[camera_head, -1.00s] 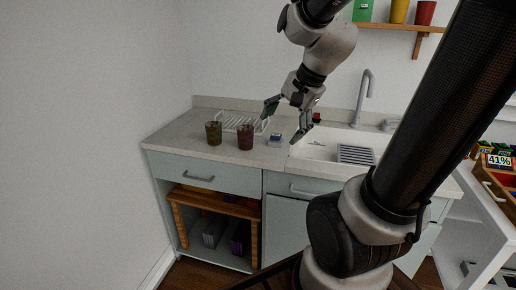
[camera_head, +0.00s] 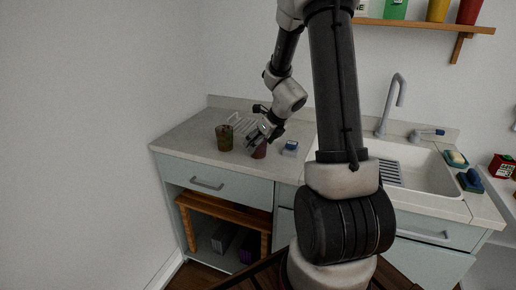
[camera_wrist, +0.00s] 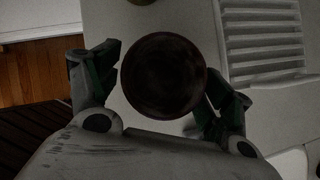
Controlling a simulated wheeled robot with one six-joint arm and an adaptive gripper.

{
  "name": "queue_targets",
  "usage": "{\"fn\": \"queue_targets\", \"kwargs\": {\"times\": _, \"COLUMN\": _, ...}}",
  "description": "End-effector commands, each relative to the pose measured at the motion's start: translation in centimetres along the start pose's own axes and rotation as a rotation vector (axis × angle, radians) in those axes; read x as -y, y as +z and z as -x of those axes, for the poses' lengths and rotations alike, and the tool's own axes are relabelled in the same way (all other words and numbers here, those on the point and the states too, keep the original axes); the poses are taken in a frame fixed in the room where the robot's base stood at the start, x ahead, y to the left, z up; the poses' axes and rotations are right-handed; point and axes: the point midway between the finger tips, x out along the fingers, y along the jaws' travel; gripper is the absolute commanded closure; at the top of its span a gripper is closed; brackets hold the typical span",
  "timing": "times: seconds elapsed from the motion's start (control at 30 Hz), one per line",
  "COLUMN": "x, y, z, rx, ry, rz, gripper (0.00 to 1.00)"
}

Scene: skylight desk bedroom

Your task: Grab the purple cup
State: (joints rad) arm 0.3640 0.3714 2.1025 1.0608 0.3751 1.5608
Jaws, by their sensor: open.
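The purple cup (camera_head: 260,151), dark and reddish, stands on the counter near its front edge. My gripper partly hides it in the head view. In the wrist view the cup (camera_wrist: 163,76) is seen from above as a dark round opening between my fingers. My gripper (camera_head: 258,136) is open, with one finger on each side of the cup. The left finger is close to the rim, and the right finger is beside it. I cannot tell whether either touches it.
An olive-brown cup (camera_head: 224,138) stands just left of the purple cup. The sink (camera_head: 420,165) is further right. The counter (camera_head: 185,142) is clear at the left.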

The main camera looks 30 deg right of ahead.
Motion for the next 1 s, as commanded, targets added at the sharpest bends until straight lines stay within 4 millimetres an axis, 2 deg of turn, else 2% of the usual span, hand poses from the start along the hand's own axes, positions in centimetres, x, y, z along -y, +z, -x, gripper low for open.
{"fn": "queue_targets", "kwargs": {"times": 0.1, "x": 0.0, "y": 0.0, "z": -1.2, "rx": -0.001, "ry": 0.001, "rz": 0.001, "gripper": 0.2}}
{"fn": "queue_targets", "kwargs": {"times": 0.33, "x": 0.0, "y": 0.0, "z": -1.3, "rx": 0.0, "ry": 0.0, "rz": 0.002, "gripper": 0.2}}
{"fn": "queue_targets", "kwargs": {"times": 0.37, "x": 0.0, "y": 0.0, "z": -1.3, "rx": 0.0, "ry": 0.0, "rz": 0.002, "gripper": 0.24}}
{"fn": "queue_targets", "kwargs": {"times": 0.6, "x": 0.0, "y": 0.0, "z": -1.3, "rx": 0.0, "ry": 0.0, "rz": 0.002, "gripper": 0.67}}
{"fn": "queue_targets", "kwargs": {"times": 0.63, "x": 0.0, "y": 0.0, "z": -1.3, "rx": 0.0, "ry": 0.0, "rz": 0.002, "gripper": 0.7}}
{"fn": "queue_targets", "kwargs": {"times": 0.87, "x": 0.0, "y": 0.0, "z": -1.3, "rx": 0.0, "ry": 0.0, "rz": 0.003, "gripper": 0.7}}
{"fn": "queue_targets", "kwargs": {"times": 1.0, "x": 0.0, "y": 0.7, "z": -0.3, "rx": 0.003, "ry": -0.001, "rz": 0.006, "gripper": 0.7}}
